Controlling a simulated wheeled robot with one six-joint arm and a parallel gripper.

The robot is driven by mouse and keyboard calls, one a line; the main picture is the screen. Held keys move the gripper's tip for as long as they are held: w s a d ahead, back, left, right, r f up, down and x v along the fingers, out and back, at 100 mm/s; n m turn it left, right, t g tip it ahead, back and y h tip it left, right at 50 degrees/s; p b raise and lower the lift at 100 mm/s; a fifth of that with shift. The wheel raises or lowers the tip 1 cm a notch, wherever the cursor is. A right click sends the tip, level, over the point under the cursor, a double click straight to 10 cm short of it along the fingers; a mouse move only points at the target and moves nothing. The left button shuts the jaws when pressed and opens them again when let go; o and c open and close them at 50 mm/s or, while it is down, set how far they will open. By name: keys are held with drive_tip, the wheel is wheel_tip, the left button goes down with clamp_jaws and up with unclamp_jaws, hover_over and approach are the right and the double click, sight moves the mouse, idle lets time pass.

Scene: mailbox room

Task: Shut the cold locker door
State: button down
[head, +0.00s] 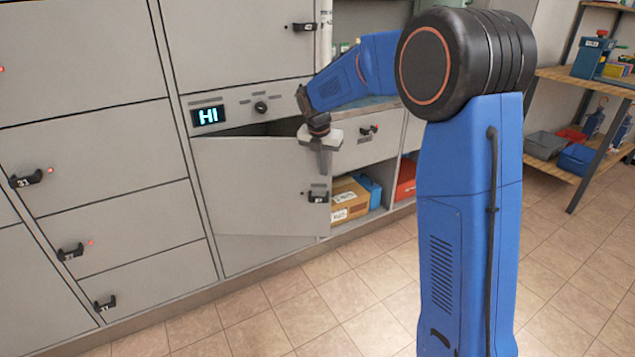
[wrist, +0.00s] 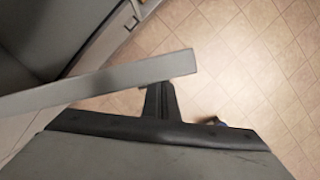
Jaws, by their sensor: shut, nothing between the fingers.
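The cold locker door (head: 255,185) is a grey panel below a lit "HI" display (head: 208,115) in the head view. It stands partly open, with a dark gap (head: 275,129) along its top. Its black handle (head: 318,197) is at its free edge. My gripper (head: 324,165) points down at the door's upper free corner, with its fingers closed and empty. In the wrist view, the door's top edge (wrist: 100,88) runs as a grey bar across the fingers (wrist: 162,100) near its free end. I cannot tell whether they touch.
Other closed grey lockers (head: 100,150) stand to the left. Right of the door, an open compartment holds a cardboard box (head: 350,200) and a blue item. A wooden shelf (head: 560,160) with bins stands at the far right. The tiled floor (head: 290,300) in front is clear.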

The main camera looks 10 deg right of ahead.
drive_tip(key=w+d+n, duration=0.1)
drive_tip(key=w+d, duration=0.1)
drive_tip(key=w, duration=1.7)
drive_tip(key=shift+w+n, duration=0.2)
drive_tip(key=shift+n, duration=0.1)
drive_tip(key=shift+s, duration=0.1)
